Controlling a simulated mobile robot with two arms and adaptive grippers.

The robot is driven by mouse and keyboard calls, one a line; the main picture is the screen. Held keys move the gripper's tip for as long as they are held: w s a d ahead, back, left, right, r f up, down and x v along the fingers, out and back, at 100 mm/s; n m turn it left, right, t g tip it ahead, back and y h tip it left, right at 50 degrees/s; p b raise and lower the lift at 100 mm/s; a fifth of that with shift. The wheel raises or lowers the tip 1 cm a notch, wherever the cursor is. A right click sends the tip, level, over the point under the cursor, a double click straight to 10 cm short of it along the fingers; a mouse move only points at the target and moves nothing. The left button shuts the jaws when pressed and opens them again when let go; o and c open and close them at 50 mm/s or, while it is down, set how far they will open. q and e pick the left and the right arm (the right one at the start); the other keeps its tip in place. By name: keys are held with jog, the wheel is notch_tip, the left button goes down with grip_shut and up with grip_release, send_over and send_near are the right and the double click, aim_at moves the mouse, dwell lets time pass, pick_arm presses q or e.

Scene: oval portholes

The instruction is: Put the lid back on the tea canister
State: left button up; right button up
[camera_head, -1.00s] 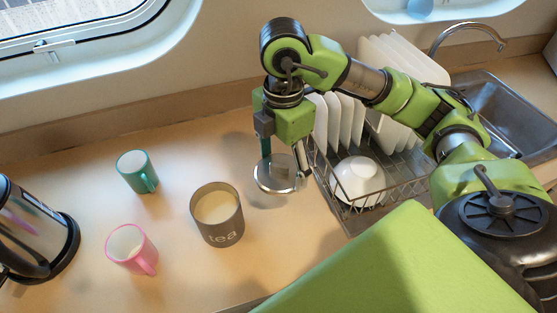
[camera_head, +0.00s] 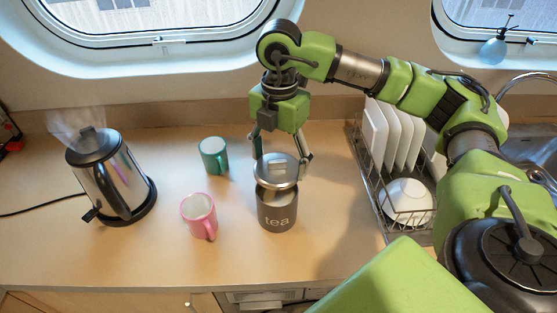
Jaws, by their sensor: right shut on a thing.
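The grey tea canister (camera_head: 277,216) stands upright on the counter with "tea" written on its front. The round silver lid (camera_head: 276,179) is over the canister's mouth, slightly tilted, with a gap showing beneath it. My right gripper (camera_head: 281,163) is shut on the lid from behind and above, with a finger on either side. I cannot tell whether the lid touches the canister's rim. My left gripper is not in view.
A green mug (camera_head: 214,156) and a pink mug (camera_head: 199,214) stand left of the canister. A steaming kettle (camera_head: 108,178) is further left. A dish rack (camera_head: 375,190) with plates and a white bowl (camera_head: 407,200) stands to the right. Counter is clear in front.

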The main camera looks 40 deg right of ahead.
jog(key=shift+f, duration=0.5)
jog(key=shift+f+b, duration=0.35)
jog(key=shift+b, duration=0.1)
notch_tip(320, 180, down, 3)
jog(key=shift+s+a+f+b, duration=0.1)
jog(key=shift+a+b, duration=0.05)
jog(key=shift+b, duration=1.05)
jog(key=shift+f, duration=0.15)
pick_arm(q)
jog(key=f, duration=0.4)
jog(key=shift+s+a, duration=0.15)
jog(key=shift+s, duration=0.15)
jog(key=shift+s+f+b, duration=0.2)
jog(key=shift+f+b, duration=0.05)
jog(key=shift+b, duration=0.15)
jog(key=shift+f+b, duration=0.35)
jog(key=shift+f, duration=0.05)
pick_arm(e)
jog(key=shift+f, duration=0.2)
